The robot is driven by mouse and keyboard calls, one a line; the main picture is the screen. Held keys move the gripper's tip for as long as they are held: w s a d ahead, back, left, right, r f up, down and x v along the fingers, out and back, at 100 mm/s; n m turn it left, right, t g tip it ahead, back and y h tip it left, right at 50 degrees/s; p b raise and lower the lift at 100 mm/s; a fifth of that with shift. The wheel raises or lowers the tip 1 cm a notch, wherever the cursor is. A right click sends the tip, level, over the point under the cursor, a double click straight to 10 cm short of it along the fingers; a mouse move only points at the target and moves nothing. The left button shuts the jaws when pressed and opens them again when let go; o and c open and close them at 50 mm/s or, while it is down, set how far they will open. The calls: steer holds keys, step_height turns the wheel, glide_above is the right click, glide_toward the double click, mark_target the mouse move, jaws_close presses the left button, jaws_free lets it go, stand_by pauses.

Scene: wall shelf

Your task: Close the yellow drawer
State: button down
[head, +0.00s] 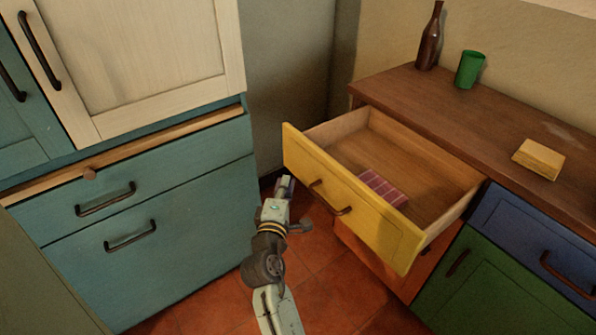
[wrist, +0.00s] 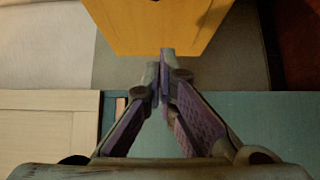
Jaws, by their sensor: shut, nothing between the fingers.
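The yellow drawer (head: 350,203) is pulled far out of the brown-topped cabinet, with a dark handle (head: 331,198) on its front. A purple-red checkered block (head: 382,188) lies inside it. My gripper (head: 284,184) is shut and empty, just in front of the left end of the drawer's front. In the wrist view the closed fingertips (wrist: 165,60) point at the yellow drawer front (wrist: 158,25) and overlap its lower edge. I cannot tell whether they touch it.
A teal cabinet (head: 130,240) with dark handles stands to the left, close to my arm. A brown bottle (head: 429,38), a green cup (head: 469,69) and a yellow block (head: 538,158) stand on the countertop (head: 440,100). Blue (head: 540,240) and green fronts are at right.

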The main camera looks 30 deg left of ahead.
steer(key=shift+w+d+p, duration=0.2)
steer(key=shift+w+p, duration=0.05)
steer(key=shift+w, duration=0.5)
steer(key=shift+w+d+p, duration=0.15)
steer(key=shift+w+p, duration=0.15)
steer(key=shift+w, duration=0.4)
steer(key=shift+w+d+p, duration=0.2)
steer(key=shift+w+p, duration=0.05)
steer(key=shift+w, duration=0.5)
steer(key=shift+w, duration=0.1)
